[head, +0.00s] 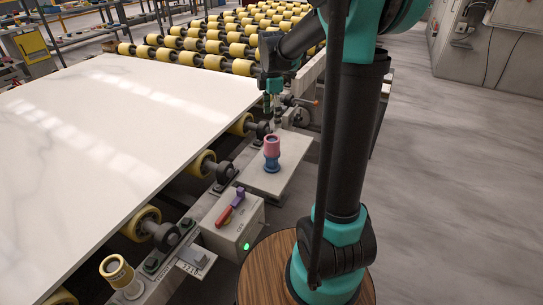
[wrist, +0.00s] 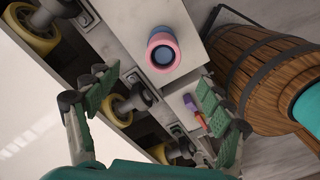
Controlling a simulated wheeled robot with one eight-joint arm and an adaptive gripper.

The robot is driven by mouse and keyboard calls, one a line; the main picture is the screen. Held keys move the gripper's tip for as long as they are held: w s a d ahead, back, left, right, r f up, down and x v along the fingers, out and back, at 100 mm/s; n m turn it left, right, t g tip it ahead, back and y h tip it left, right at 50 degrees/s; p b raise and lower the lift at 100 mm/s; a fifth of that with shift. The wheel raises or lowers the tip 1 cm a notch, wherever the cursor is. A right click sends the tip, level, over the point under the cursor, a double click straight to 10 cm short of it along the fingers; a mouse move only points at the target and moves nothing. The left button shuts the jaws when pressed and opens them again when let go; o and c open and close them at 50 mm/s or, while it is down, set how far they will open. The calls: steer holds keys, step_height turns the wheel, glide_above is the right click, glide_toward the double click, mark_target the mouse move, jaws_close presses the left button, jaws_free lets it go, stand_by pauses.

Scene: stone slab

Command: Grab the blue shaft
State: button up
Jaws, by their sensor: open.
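A short upright piece with a blue lower part and a pink upper part (head: 271,153) stands on the pale grey metal plate (head: 258,178) beside the stone slab. The blue shaft (head: 271,167) appears to be its lower part. In the wrist view the piece (wrist: 153,60) is seen from above as a pink ring with blue in its middle and at its far edge. My gripper (head: 272,106) is above and behind it in the head view. In the wrist view my gripper (wrist: 158,84) has its two green-padded fingers wide apart and empty, and the piece lies beyond the fingertips.
A white stone slab (head: 120,120) lies on yellow rollers at the left. A grey box (head: 228,226) with a red and purple handle stands nearer on the rail. A cream-and-yellow piece (head: 121,278) stands at the near end. A wooden barrel (wrist: 268,75) is at the right.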

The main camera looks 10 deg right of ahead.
mark_target(272, 140)
step_height(272, 140, down, 9)
steer(key=shift+r, duration=0.2)
steer(key=shift+s+f, duration=0.15)
steer(key=shift+f, duration=1.25)
steer(key=shift+s+f, duration=0.15)
steer(key=shift+f, duration=1.25)
steer(key=shift+c, duration=0.2)
steer(key=c, duration=1.5)
